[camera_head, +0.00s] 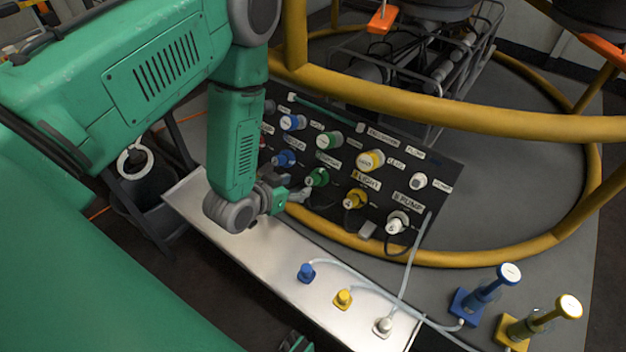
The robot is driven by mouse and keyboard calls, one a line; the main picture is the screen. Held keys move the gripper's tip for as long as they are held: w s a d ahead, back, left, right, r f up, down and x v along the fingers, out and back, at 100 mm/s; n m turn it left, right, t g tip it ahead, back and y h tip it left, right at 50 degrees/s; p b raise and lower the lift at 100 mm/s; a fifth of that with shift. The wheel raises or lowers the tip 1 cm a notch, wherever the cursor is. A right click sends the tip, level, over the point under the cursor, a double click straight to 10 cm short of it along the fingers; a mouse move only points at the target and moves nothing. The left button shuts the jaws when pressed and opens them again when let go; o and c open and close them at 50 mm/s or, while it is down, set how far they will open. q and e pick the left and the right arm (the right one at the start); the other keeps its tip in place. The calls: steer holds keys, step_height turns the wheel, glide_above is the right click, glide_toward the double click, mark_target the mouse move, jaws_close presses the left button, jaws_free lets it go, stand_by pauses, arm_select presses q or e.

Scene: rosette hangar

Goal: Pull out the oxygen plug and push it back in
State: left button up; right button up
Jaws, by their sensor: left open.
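A dark panel (385,165) carries several coloured plugs and sockets. A green plug (317,177) sits in its lower row, and its label is too small to read surely as oxygen. My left gripper (297,197) is open just left of and below this green plug, with nothing seen between its fingers. Whether a fingertip touches the plug, I cannot tell. A green-capped socket (328,141) is above it. A small part of my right gripper (296,342) shows at the bottom edge, its fingers mostly hidden.
Blue (284,158), yellow (354,198) and white (398,222) plugs flank the green one. A metal tray (290,250) below holds small connectors with pale hoses. A yellow tubular ring (470,258) passes under the panel. Blue (484,290) and yellow (540,320) hand pumps stand at right.

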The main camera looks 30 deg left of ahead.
mark_target(309, 182)
arm_select(q)
steer(key=b+x, duration=0.4)
steer(key=x, duration=0.2)
steer(key=shift+w+d+f, duration=0.2)
steer(key=shift+w+f, duration=0.05)
steer(key=shift+b+x, duration=0.4)
steer(key=shift+x, duration=0.6)
steer(key=shift+a+r+p, duration=0.1)
steer(key=shift+p, duration=0.3)
jaws_close()
steer(key=shift+s, duration=0.1)
steer(key=shift+p+v, duration=2.35)
steer(key=shift+v, duration=0.5)
